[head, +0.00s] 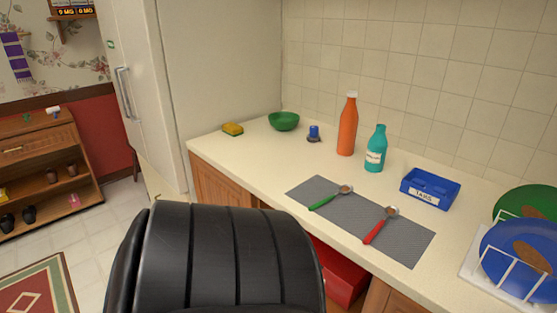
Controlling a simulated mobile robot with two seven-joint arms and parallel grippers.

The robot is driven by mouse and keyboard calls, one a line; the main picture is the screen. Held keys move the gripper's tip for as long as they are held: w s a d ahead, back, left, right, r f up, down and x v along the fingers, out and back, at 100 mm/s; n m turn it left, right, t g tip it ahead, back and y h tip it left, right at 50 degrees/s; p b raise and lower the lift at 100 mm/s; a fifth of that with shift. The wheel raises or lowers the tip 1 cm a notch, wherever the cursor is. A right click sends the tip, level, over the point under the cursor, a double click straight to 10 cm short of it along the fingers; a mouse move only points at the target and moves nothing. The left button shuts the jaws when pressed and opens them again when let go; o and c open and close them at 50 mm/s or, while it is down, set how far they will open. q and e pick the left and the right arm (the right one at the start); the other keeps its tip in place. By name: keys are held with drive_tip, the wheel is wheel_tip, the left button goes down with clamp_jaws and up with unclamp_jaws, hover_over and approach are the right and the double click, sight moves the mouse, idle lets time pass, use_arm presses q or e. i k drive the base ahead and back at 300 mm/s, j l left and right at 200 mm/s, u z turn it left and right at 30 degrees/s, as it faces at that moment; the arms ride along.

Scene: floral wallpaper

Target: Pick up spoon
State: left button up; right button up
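Two spoons lie on a grey mat (412,246) on the counter. One spoon with a green handle (325,201) is on the left part of the mat, its bowl toward the wall. The other spoon with a red handle (376,231) is further right, its bowl also toward the wall. Both bowls look brownish inside. Neither of my grippers is in view.
A large black ribbed shape (225,260), perhaps a chair back, fills the lower middle. Behind the mat stand an orange bottle (347,128), a teal bottle (375,150) and a blue box (431,189). A dish rack with plates (520,260) is at right.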

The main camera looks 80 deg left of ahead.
sight(345, 189)
drive_tip(key=u, duration=2.1)
drive_tip(key=z, duration=3.25)
drive_tip(key=u, duration=3.2)
